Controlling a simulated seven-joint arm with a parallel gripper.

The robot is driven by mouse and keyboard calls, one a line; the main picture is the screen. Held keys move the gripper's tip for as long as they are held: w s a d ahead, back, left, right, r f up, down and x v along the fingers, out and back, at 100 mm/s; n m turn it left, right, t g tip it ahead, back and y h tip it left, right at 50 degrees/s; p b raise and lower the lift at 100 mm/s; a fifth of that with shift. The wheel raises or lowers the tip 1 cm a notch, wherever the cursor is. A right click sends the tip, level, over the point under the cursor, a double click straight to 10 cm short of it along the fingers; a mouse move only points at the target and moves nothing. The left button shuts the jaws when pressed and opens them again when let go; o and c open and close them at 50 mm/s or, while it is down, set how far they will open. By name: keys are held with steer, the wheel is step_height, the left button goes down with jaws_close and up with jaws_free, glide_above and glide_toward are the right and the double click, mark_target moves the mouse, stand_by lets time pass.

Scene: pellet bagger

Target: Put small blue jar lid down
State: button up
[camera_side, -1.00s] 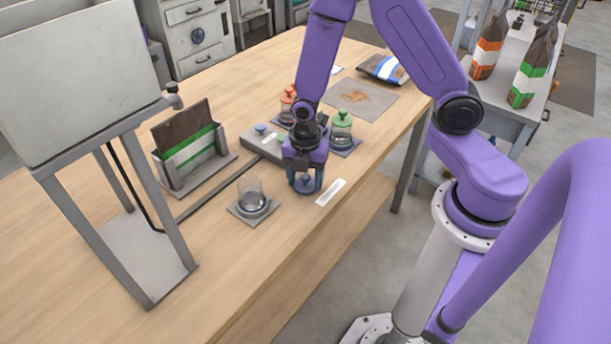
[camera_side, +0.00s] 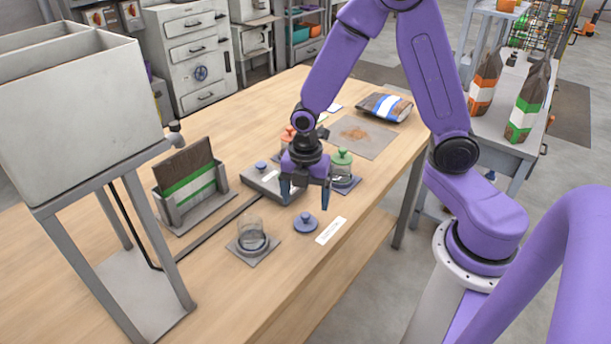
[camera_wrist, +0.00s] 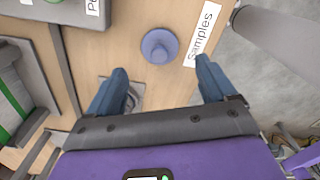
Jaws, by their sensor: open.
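The small blue jar lid (camera_side: 305,223) lies on the wooden table, knob up, beside a white label strip. In the wrist view the lid (camera_wrist: 159,46) sits just left of the label, which reads "Samples" (camera_wrist: 202,34). My gripper (camera_side: 305,203) is above and slightly behind the lid, apart from it. Its blue fingers are spread wide with nothing between them, as the wrist view also shows (camera_wrist: 165,80). An open glass jar (camera_side: 252,235) stands on a grey square pad to the left of the lid; in the wrist view my left finger partly hides it.
A grey scale-like box (camera_side: 268,182) with a blue knob is behind the lid. A green-lidded jar (camera_side: 341,168) and a partly hidden orange-lidded jar stand behind my gripper. A bag holder (camera_side: 190,208) and metal hopper stand (camera_side: 130,180) are left. The front table edge is close.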

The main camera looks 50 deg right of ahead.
mark_target(305, 214)
step_height(305, 214, up, 5)
steer(key=s+r+m, duration=0.3)
steer(key=s+m, duration=0.2)
steer(key=s, duration=0.5)
steer(key=s+r+m, duration=0.4)
steer(key=s+m, duration=0.1)
steer(key=s, duration=0.4)
steer(key=shift+s+a+r, duration=0.15)
steer(key=shift+s+r, duration=0.05)
steer(key=shift+s, duration=0.15)
stand_by(0.6)
